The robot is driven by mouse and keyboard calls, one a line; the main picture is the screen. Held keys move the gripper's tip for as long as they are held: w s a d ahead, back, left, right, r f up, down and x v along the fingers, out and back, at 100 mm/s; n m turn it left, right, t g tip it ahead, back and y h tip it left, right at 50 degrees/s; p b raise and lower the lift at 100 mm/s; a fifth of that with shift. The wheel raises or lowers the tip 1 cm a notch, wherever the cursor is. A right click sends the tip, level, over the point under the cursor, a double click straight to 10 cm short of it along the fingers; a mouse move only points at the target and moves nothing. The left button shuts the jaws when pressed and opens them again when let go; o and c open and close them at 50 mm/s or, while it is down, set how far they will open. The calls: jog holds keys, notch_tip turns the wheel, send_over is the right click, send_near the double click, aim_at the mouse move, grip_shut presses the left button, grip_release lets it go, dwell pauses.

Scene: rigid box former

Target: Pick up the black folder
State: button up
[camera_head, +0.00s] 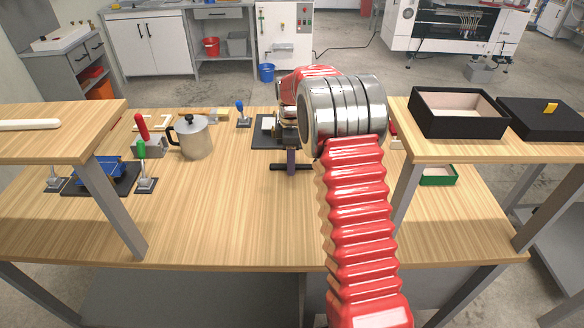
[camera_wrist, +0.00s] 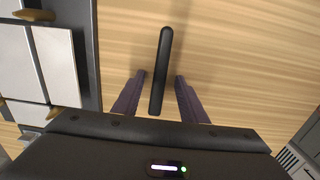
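The black folder (camera_wrist: 164,55) is a slim, round-ended dark bar on the wooden table. In the wrist view it runs nearly upright through the middle, its lower end between the fingers. My gripper (camera_wrist: 160,77) is open, with one purple finger on each side of the folder and wood showing in the gaps. In the head view the folder (camera_head: 278,167) lies crosswise on the table, and my gripper (camera_head: 291,161) points down over its middle. The fingers hide that middle part. I cannot tell the exact finger height above the table.
A black-based fixture (camera_head: 263,131) with pale plates stands close behind my gripper; it also fills the left of the wrist view (camera_wrist: 55,60). A metal pot (camera_head: 195,138) and toggle clamps stand left. Raised shelves flank both sides, the right holding an open black box (camera_head: 457,124). The front table is clear.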

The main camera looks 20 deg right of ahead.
jog(key=shift+c, duration=0.6)
grip_shut()
